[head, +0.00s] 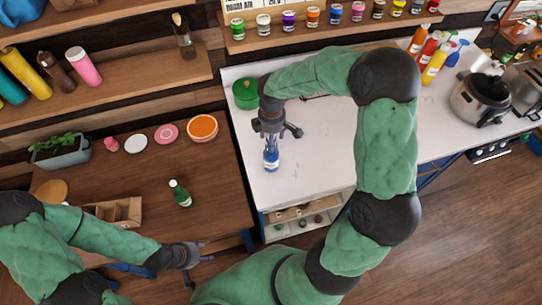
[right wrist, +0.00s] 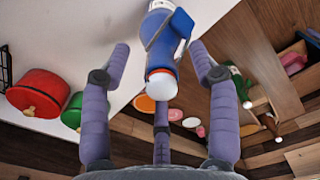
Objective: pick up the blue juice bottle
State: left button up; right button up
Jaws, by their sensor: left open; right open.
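The blue juice bottle (head: 271,158) stands on the white counter near its left front corner. In the right wrist view the bottle (right wrist: 165,45) has a blue body, a pale label and a white cap pointing toward my palm. My right gripper (head: 277,130) is just behind and above it in the head view. In the wrist view the spread fingers of this gripper (right wrist: 161,75) lie on both sides of the cap, with clear gaps; it is open and holds nothing. My left gripper (head: 198,256) is open and empty at the front edge of the wooden table.
A green pot (head: 246,93) stands on the counter behind my right gripper; a red pot (right wrist: 38,92) shows in the wrist view. A green bottle (head: 180,193) stands on the wooden table (head: 215,170). Sauce bottles (head: 433,55) and a steel cooker (head: 481,100) are at right.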

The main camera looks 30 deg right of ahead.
jog(key=shift+w+a+f, duration=0.1)
jog(key=shift+f, duration=1.4)
grip_shut()
